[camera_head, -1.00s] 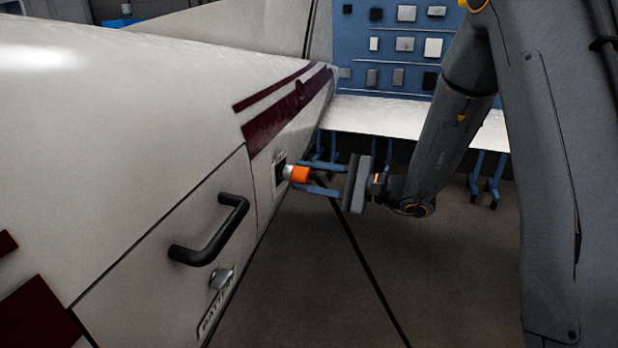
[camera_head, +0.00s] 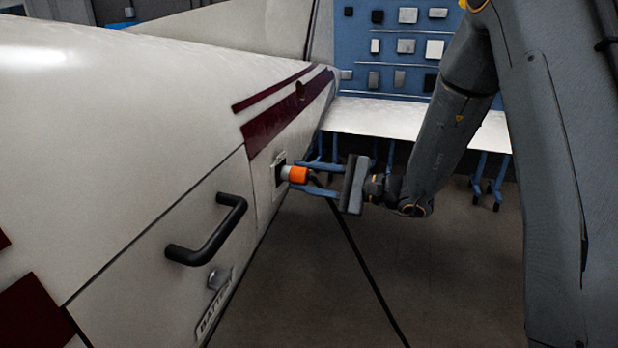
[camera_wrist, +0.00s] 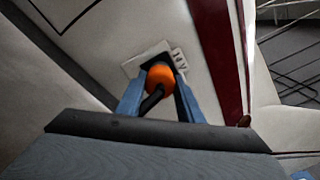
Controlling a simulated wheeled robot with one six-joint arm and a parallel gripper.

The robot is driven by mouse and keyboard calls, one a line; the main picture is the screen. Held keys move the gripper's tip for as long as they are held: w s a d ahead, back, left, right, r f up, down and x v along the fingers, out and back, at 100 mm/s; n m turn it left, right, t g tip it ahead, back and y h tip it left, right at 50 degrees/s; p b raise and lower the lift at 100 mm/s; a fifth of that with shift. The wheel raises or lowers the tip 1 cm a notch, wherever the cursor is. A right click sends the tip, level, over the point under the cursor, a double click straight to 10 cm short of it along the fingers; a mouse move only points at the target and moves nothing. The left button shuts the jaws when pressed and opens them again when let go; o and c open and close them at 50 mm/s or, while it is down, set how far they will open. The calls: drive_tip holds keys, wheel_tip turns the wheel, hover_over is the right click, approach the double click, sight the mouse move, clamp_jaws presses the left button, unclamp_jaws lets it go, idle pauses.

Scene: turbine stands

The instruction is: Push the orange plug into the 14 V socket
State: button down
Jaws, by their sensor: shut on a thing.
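My gripper (camera_head: 309,181) is shut on the plug, with one blue finger on each side. In the wrist view the plug (camera_wrist: 161,77) sits between the fingers (camera_wrist: 160,92), in front of the socket's white plate (camera_wrist: 143,58) marked "14V". A black cable leaves the plug's rear.
A white bench (camera_head: 420,121) and blue tool board (camera_head: 385,50) stand behind. The floor on the right is open.

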sight(308, 177)
drive_tip(key=shift+w+a+r, duration=0.1)
drive_tip(key=shift+a+r, duration=0.15)
drive_tip(key=shift+a, duration=0.05)
drive_tip(key=c, duration=1.3)
unclamp_jaws()
drive_tip(key=shift+c, duration=0.2)
drive_tip(key=shift+o, duration=0.9)
drive_tip(key=shift+a+f, duration=0.2)
drive_tip(key=shift+a, duration=0.35)
drive_tip(key=shift+d, duration=0.45)
drive_tip(key=shift+o, duration=0.8)
drive_tip(key=shift+w, duration=0.1)
drive_tip(key=shift+d, duration=0.1)
drive_tip(key=shift+d, duration=0.1)
drive_tip(key=shift+v, duration=3.4)
